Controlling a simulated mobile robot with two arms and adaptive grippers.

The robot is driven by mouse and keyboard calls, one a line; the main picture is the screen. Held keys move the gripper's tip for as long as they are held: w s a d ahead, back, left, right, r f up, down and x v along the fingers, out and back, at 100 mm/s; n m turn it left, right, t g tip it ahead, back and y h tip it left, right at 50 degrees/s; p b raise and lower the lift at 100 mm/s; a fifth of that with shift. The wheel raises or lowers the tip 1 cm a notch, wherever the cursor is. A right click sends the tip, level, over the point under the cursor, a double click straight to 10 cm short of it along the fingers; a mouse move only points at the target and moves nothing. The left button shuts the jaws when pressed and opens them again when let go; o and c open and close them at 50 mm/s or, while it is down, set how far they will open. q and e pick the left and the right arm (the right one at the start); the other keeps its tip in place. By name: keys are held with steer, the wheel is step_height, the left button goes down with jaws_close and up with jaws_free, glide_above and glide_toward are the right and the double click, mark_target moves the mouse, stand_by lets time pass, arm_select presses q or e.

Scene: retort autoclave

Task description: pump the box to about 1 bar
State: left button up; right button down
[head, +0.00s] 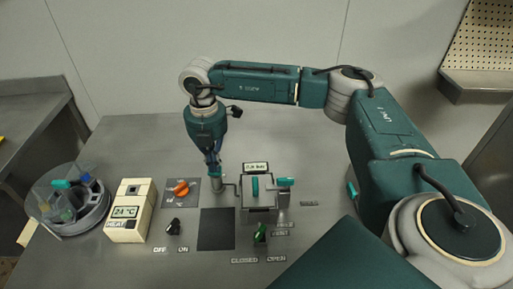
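The box is a grey metal block (258,214) with a teal handle on its top and a small display (256,167) behind it. The display ends in "bar", but its digits are too small to read surely. A teal lever (285,182) sticks out at the box's right side. My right gripper (214,172) points down just left of the box, at a small metal post with a bent rod beside it. I cannot tell whether its fingers are closed on the post. A green valve knob (261,232) stands in front of the box, above CLOSED and OPEN labels. My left gripper is out of view.
An orange knob (181,188) sits on a dark plate, with a black OFF/ON switch (174,226) in front. A cream heater unit (129,212) reads 24 °C. A round clear-walled holder (75,218) stands far left. A dark square (216,229) lies left of the valve.

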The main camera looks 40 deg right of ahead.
steer(key=shift+r+p, duration=0.7)
steer(key=shift+r, duration=0.25)
steer(key=shift+f, duration=0.15)
stand_by(0.6)
steer(key=shift+r, duration=0.2)
stand_by(0.5)
step_height(320, 180, up, 6)
steer(key=p, duration=0.3)
steer(key=shift+p, duration=0.35)
steer(key=shift+f, duration=0.1)
stand_by(0.3)
